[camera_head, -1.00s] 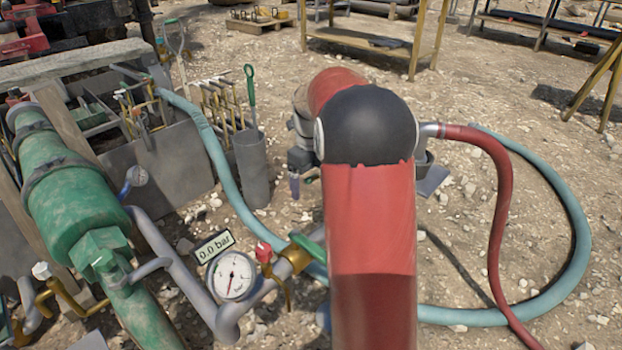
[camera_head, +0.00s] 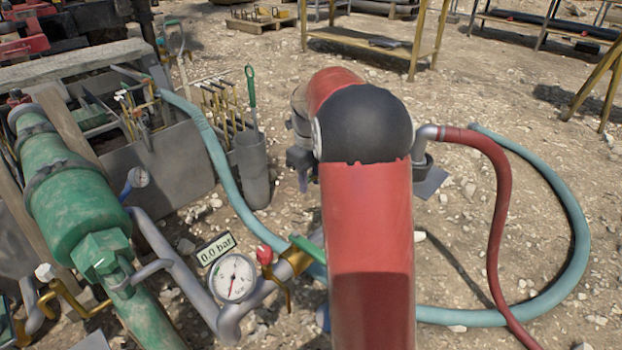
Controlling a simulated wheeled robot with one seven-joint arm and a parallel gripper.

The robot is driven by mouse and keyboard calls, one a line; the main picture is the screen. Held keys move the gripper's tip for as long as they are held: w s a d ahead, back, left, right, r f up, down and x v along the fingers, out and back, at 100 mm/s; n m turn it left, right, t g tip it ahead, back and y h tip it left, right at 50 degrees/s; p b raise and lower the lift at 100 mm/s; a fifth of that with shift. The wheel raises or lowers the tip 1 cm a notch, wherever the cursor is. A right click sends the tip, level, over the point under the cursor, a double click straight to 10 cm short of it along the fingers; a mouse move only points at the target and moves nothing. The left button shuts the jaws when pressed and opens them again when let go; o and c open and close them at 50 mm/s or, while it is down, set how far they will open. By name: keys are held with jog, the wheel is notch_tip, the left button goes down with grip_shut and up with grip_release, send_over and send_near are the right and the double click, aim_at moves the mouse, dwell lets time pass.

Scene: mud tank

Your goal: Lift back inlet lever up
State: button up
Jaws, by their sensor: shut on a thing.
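My gripper (camera_head: 303,178) shows only in part, as a dark shape pointing down at the left of my black arm joint. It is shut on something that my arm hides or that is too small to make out. A green lever handle (camera_head: 310,248) sticks out from behind my red arm beside a brass fitting on the grey pipe (camera_head: 258,292). A red-capped valve with a brass lever (camera_head: 286,290) is just left of it. A white-capped valve with a yellow lever (camera_head: 72,300) is at the lower left. I cannot tell which is the back inlet lever.
A pressure gauge (camera_head: 232,278) has a display (camera_head: 216,249) reading 0.0 bar. A large green pipe (camera_head: 75,195) runs down the left. A grey cylinder (camera_head: 252,170) holds a green-handled tool. A teal hose (camera_head: 575,230) and red hose (camera_head: 497,230) curve over the stony ground.

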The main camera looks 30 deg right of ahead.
jog(key=shift+w+r+p, duration=0.25)
jog(key=shift+r+p, duration=0.05)
jog(key=shift+r, duration=0.3)
jog(key=shift+w+a+r+p, duration=0.15)
jog(key=shift+w+r+p, duration=0.2)
jog(key=shift+r+p, duration=0.55)
jog(key=shift+f, duration=0.15)
jog(key=shift+r+p, duration=0.95)
jog(key=shift+p, duration=0.1)
